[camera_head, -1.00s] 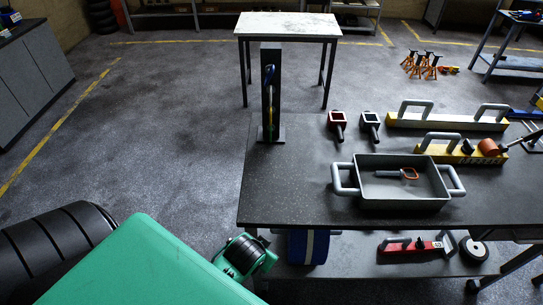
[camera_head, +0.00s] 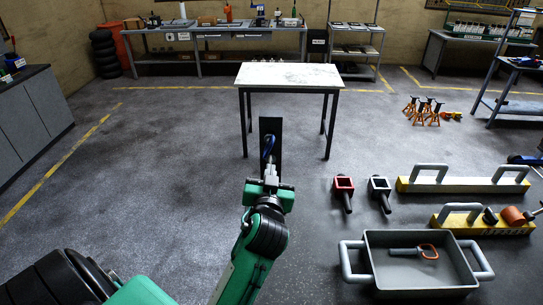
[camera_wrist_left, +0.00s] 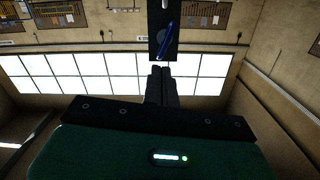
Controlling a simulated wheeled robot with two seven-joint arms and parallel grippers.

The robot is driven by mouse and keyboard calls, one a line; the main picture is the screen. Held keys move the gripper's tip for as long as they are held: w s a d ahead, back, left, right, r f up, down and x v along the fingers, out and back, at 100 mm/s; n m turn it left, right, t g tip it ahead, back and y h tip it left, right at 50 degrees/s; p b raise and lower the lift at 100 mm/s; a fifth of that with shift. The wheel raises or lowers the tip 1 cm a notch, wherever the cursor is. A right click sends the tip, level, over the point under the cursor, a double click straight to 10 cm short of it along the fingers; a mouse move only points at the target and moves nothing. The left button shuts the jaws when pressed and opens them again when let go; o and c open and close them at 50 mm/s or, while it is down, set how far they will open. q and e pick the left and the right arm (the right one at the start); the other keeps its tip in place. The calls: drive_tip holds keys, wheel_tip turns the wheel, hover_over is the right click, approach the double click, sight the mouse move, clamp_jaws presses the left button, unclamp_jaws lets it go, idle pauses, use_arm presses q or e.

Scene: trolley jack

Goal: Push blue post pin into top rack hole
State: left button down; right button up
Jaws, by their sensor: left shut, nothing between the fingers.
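The black upright rack (camera_head: 270,126) stands at the left end of the dark table. A blue loop-shaped piece, seemingly the blue post pin (camera_head: 268,147), shows on its upper part; how deep it sits cannot be told. My left gripper (camera_head: 271,172) is shut and empty, just in front of the rack and below the blue piece in the head view. In the left wrist view the closed fingers (camera_wrist_left: 161,72) point at the rack (camera_wrist_left: 175,12), with the blue piece (camera_wrist_left: 166,38) just beyond their tips. Contact cannot be told. My left gripper and arm hide the lower rack. My right gripper is out of view.
A grey tray (camera_head: 377,275) with an orange-handled tool (camera_head: 427,252) stands at the right. A white-topped table (camera_head: 290,74) stands beyond, across open floor.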

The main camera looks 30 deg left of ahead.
sight(272, 146)
use_arm(q)
drive_tip(key=shift+y, duration=0.3)
drive_tip(key=w+a, duration=0.1)
drive_tip(key=w+a+r, duration=0.1)
drive_tip(key=w, duration=0.2)
drive_tip(key=shift+w+a+r, duration=0.15)
drive_tip(key=shift+w+a, duration=0.25)
drive_tip(key=shift+w+a+p, duration=0.3)
drive_tip(key=shift+w, duration=0.15)
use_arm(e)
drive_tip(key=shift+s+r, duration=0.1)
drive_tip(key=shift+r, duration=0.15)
use_arm(q)
drive_tip(key=shift+w+a, duration=0.2)
drive_tip(key=shift+w, duration=0.15)
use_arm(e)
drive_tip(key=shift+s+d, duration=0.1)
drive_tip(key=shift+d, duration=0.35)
use_arm(q)
drive_tip(key=shift+w+a, duration=0.3)
drive_tip(key=shift+w, duration=0.2)
